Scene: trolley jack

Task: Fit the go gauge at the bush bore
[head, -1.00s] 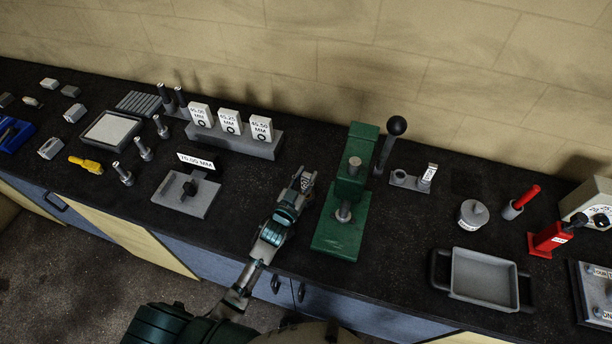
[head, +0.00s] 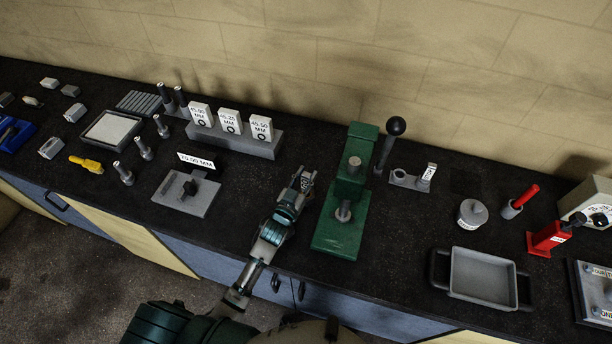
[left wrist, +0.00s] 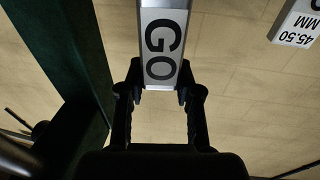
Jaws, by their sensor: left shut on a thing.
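My left gripper (head: 304,181) is just left of the green press (head: 338,232), above the bench, and is shut on the go gauge. In the left wrist view the go gauge (left wrist: 163,45) is a light bar marked GO, between the fingertips (left wrist: 160,92); its far end runs out of the picture. In the head view the gauge is too small to tell from the fingers. A round grey metal part (head: 343,211), possibly the bush, is low on the press; its bore cannot be made out. My right gripper is not in view.
The press lever with a black knob (head: 396,127) rises behind. A grey block with size tags (head: 261,129) stands back left, and a fixture plate (head: 188,194) lies left. A grey tray (head: 483,277) and red tool (head: 547,240) are right. Bare bench lies between press and tray.

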